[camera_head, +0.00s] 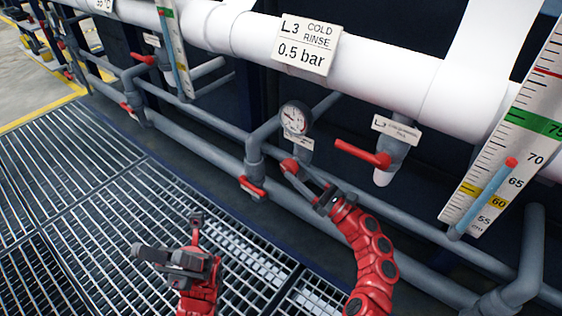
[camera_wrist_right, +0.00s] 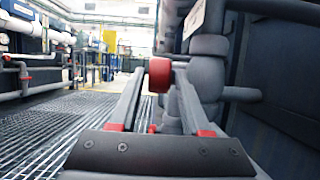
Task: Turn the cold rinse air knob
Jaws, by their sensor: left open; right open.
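The small round red knob (camera_head: 288,165) sits on the grey pipe below a pressure gauge (camera_head: 295,118), under the white "L3 COLD RINSE 0.5 bar" sign (camera_head: 307,45). A small tag (camera_head: 299,143) hangs above the knob; its text is too small to read. My right gripper (camera_head: 303,176) is open and reaches to the knob. In the right wrist view the red knob (camera_wrist_right: 159,75) lies between the tips of its open fingers (camera_wrist_right: 159,88); I cannot tell whether they touch it. My left gripper (camera_head: 168,238) is open and empty above the floor grating.
A red lever handle (camera_head: 362,153) sticks out right of the gauge, beside a tag (camera_head: 397,130). Another red valve handle (camera_head: 252,187) is on the lower pipe, left of the knob. A level scale (camera_head: 510,140) stands at the right. The floor grating (camera_head: 70,180) at the left is clear.

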